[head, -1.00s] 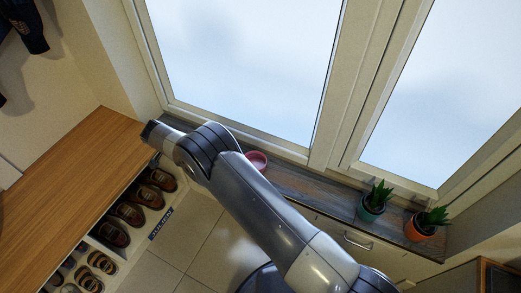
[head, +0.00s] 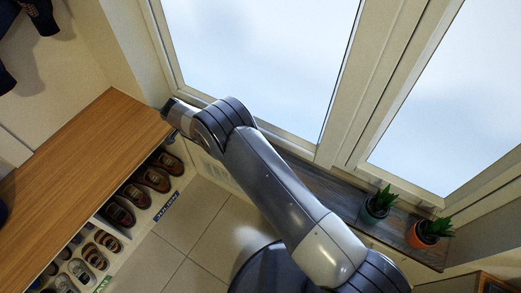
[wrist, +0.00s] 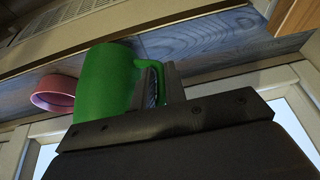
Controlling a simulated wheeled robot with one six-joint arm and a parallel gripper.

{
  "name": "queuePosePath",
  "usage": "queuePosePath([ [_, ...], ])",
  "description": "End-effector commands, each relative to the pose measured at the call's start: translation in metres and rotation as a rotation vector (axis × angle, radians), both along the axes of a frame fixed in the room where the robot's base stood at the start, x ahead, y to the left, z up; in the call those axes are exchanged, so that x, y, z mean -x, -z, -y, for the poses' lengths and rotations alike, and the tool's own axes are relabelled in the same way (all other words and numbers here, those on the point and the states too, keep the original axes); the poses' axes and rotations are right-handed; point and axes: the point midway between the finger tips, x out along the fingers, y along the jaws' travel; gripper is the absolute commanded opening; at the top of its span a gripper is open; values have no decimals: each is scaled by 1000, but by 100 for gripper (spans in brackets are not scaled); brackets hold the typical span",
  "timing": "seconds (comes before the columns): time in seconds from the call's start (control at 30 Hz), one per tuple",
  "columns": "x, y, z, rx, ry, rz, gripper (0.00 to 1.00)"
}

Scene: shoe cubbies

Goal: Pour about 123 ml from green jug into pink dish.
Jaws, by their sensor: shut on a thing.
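The green jug (wrist: 104,82) is in the wrist view, with its handle towards my gripper (wrist: 164,88). My gripper is shut on the jug at its handle side; the jaws are partly hidden behind the dark gripper body. The pink dish (wrist: 54,93) is left of the jug in the wrist view, on the grey wood sill (wrist: 205,45). The jug overlaps the sill in this view, and I cannot tell the gap between them. In the head view, my arm hides the dish, and the jug does not show. The liquid inside the jug is not visible.
Windows (head: 260,60) rise behind the sill. A wooden bench top (head: 80,160) with shoe cubbies lies at left.

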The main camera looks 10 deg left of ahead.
Motion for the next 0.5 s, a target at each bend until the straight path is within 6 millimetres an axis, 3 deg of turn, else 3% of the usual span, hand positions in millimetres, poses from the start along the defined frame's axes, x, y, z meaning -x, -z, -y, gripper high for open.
queuePosePath([
  [0.03, 0, -12, 3, -17, 2, 2, 0],
  [0.5, 5, -42, 30, -300, 4, 41, 0],
])
